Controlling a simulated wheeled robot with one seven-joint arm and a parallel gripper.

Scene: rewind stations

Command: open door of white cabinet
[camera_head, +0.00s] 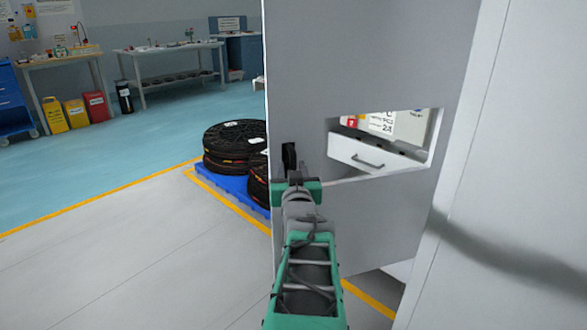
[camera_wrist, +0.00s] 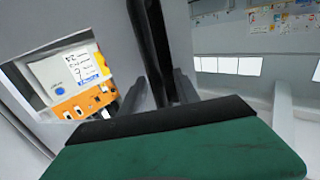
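The grey-white cabinet door (camera_head: 365,60) fills the middle of the head view, with a cut-out window on its right part. Its dark upright handle (camera_head: 289,157) is near the left edge. My gripper (camera_head: 296,178) is at this handle, low on the door. In the wrist view the black handle (camera_wrist: 152,45) runs down between the two grey fingers (camera_wrist: 160,92), which sit close against its sides. The fingertips are partly hidden by the handle and the dark pad. How far the door stands from its frame is hard to tell.
A white drawer front (camera_head: 370,155) shows through the window. A large white panel (camera_head: 520,170) stands close on the right. Black reels (camera_head: 235,143) on a blue pallet (camera_head: 228,183) are left of the door. The floor at left is clear; workbenches (camera_head: 170,62) stand far back.

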